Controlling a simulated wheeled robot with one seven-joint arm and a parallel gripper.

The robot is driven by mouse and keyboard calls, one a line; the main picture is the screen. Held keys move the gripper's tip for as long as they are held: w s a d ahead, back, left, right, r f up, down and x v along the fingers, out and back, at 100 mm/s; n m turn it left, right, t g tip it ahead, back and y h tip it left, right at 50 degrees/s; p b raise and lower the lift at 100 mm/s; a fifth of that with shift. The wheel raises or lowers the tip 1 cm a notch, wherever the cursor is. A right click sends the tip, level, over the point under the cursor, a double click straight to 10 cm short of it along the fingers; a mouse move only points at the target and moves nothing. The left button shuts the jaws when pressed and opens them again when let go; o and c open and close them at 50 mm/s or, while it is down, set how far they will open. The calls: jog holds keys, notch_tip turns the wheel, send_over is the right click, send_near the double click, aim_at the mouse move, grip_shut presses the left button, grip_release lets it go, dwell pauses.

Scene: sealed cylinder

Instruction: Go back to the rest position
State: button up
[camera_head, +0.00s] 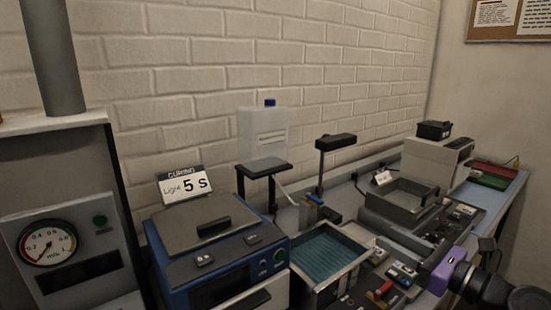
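My arm comes in at the lower right, dark and rounded. Its gripper end (460,278) is beside a purple block (447,270) at the right part of the bench. I cannot tell whether the purple block is part of my gripper, held by it, or only next to it. The fingertips are not clear at this size. No cylinder can be made out for certain.
A blue curing box (225,278) with a "Light 5 s" sign (185,187) stands at front centre. A gauge unit (60,245) is at left. A ribbed teal tray (327,255), a grey machine (437,160) and small controls crowd the bench. A brick wall closes the back.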

jog(key=d+n+t+h, duration=0.4)
jog(key=d+n+h, duration=0.1)
jog(key=d+h, duration=0.2)
jog(key=s+f+n+h, duration=0.6)
jog(key=s+f+n, duration=0.2)
jog(key=s+f, duration=0.25)
jog(key=s+a+f+n+g, duration=0.1)
jog(key=s+a+n, duration=0.3)
jog(key=s, duration=0.8)
jog(key=s+a+f+n+g+y, duration=0.1)
jog(key=s+a+n, duration=0.3)
jog(key=s, duration=0.9)
jog(key=s+a+f+n+g+y, duration=0.1)
jog(key=s+a+n, duration=0.4)
jog(key=s, duration=0.7)
jog(key=shift+s+f+n+g, duration=0.35)
jog(key=shift+f+n, duration=0.3)
jog(key=shift+n, duration=0.45)
